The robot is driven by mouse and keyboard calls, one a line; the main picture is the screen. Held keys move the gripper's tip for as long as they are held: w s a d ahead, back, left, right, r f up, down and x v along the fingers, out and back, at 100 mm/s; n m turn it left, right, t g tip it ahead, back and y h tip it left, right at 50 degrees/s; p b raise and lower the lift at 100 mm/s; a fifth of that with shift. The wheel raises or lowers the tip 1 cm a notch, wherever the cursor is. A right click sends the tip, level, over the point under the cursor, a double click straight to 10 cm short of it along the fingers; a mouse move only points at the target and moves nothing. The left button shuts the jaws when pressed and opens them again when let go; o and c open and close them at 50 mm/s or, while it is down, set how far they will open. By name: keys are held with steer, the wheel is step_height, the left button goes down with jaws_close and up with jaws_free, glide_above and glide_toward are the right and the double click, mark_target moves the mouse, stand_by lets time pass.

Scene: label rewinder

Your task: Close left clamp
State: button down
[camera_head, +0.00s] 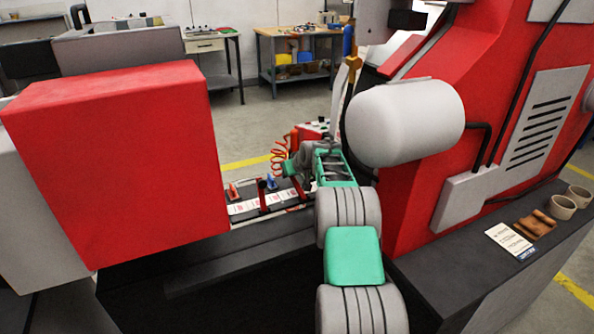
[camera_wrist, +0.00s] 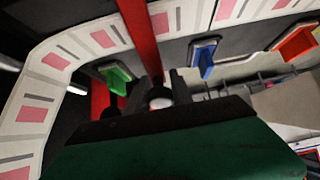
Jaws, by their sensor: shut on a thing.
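In the wrist view a long red clamp bar (camera_wrist: 140,35) runs from the top edge, across the label strip, down to my gripper (camera_wrist: 160,92). The two dark fingers are shut around its near end, where a pale round knob (camera_wrist: 160,98) shows between them. In the head view my gripper (camera_head: 288,168) is above the label bed, at its right end, partly hidden by my wrist. A red clamp post (camera_head: 262,190) stands on the bed to its left. I cannot tell from the head view which clamp is held.
White label strip (camera_head: 250,206) with red print lies on the dark bed. A large red housing (camera_head: 115,165) stands left, a grey cylinder (camera_head: 405,122) right.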

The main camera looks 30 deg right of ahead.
steer(key=shift+s+f, duration=0.1)
steer(key=shift+f, duration=0.6)
steer(key=c, duration=1.3)
jaws_free()
steer(key=shift+o, duration=0.7)
steer(key=shift+r, duration=0.2)
steer(key=shift+r, duration=0.1)
